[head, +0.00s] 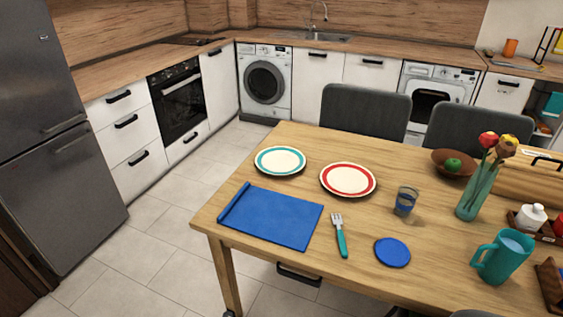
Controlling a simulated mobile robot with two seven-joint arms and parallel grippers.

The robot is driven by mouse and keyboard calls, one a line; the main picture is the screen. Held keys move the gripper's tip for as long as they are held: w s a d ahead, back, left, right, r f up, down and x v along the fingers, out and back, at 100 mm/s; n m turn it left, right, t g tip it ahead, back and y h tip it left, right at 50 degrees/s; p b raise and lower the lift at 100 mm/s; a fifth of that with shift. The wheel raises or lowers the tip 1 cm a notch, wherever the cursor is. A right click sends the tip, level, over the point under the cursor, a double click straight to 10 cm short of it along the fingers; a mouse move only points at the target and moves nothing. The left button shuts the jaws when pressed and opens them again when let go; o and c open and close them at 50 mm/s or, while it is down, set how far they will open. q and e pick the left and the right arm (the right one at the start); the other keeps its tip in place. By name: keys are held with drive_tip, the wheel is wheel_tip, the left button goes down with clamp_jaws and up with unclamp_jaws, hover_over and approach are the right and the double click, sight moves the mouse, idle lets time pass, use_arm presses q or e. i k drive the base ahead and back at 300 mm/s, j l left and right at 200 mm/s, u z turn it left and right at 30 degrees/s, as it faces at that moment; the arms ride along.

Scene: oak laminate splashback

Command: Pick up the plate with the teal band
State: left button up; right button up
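The plate with the teal band (280,161) lies flat on the wooden table, near its far left edge. It is cream-white with a teal ring near the rim, and nothing lies on it. A similar plate with a red band (348,180) lies to its right and a little nearer, with a small gap between them. Neither of my grippers shows in the head view.
A blue mat (272,218) with a rolled end, a fork (340,236), a blue coaster (392,252) and a glass (405,201) lie nearer. A vase (479,190) and teal jug (502,256) stand right. Grey chairs (366,113) line the far side. Floor at left is clear.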

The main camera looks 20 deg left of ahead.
sight(276, 160)
drive_tip(key=j+z, duration=0.25)
drive_tip(key=j, duration=1.35)
drive_tip(key=j+z, duration=0.2)
drive_tip(key=j, duration=0.45)
drive_tip(key=k+j+z, duration=0.15)
drive_tip(key=j, duration=0.45)
drive_tip(key=j+z, duration=0.2)
drive_tip(key=j, duration=0.4)
drive_tip(key=j+z, duration=0.35)
drive_tip(key=j, duration=0.6)
drive_tip(key=i+j+z, duration=0.2)
drive_tip(key=j, duration=0.25)
drive_tip(key=j+z, duration=0.15)
drive_tip(key=j, duration=0.25)
drive_tip(key=i+j+z, duration=0.1)
drive_tip(key=j, duration=0.2)
drive_tip(key=i+j+z, duration=0.1)
drive_tip(key=j, duration=0.2)
drive_tip(key=i+j+z, duration=0.1)
drive_tip(key=j, duration=0.2)
